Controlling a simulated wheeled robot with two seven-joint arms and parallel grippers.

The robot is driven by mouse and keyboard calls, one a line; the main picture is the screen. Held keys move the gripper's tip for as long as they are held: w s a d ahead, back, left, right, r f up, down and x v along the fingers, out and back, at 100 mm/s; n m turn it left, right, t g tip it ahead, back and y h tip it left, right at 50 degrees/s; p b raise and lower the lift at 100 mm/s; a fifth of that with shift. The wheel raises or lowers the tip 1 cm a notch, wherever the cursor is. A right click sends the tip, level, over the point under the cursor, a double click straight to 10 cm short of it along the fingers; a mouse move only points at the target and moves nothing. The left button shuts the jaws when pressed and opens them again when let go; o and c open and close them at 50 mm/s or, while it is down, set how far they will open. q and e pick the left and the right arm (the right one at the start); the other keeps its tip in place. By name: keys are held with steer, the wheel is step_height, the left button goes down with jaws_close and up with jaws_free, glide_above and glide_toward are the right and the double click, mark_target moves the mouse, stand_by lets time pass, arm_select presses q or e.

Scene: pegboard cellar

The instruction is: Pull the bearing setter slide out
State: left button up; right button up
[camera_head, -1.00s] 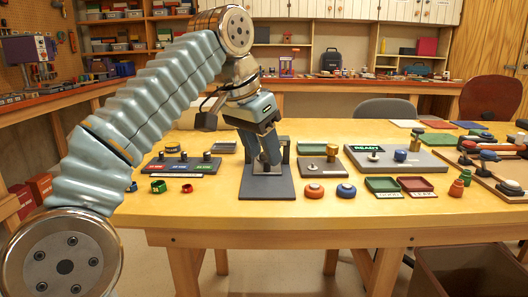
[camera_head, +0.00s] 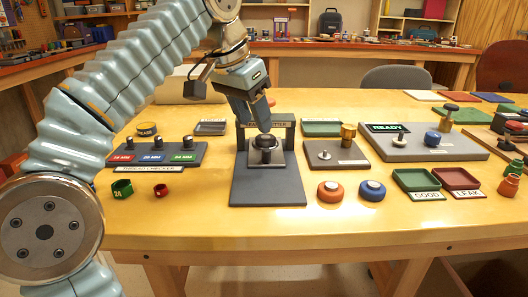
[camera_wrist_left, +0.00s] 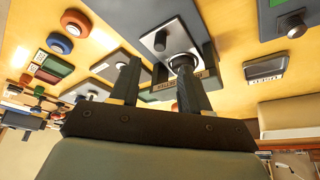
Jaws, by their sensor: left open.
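The bearing setter (camera_head: 262,186) is a dark grey base with an upright frame at its back, partly hidden by my left gripper. A lighter slide plate with a black round piece (camera_head: 266,142) on it sits in front of the frame. My left gripper (camera_head: 261,122) points down just above that piece, with no visible contact. In the left wrist view the fingers (camera_wrist_left: 158,88) are apart, with nothing clearly held between them. The slide plate (camera_wrist_left: 169,25) and its small knob (camera_wrist_left: 160,42) show beyond the fingertips. My right gripper is not in view.
The thread checker (camera_head: 155,155) stands left of the setter. A grey block with a brass post (camera_head: 348,135) stands right. Orange (camera_head: 328,191) and blue (camera_head: 372,190) round pieces lie at front right, near green and red trays. The table in front of the setter is clear.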

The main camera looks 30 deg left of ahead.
mark_target(265, 150)
arm_select(q)
steer(key=b+x, duration=0.2)
steer(key=x, duration=0.6)
steer(key=shift+w+f, duration=0.15)
steer(key=shift+f, duration=0.25)
steer(key=shift+c, duration=0.4)
jaws_close()
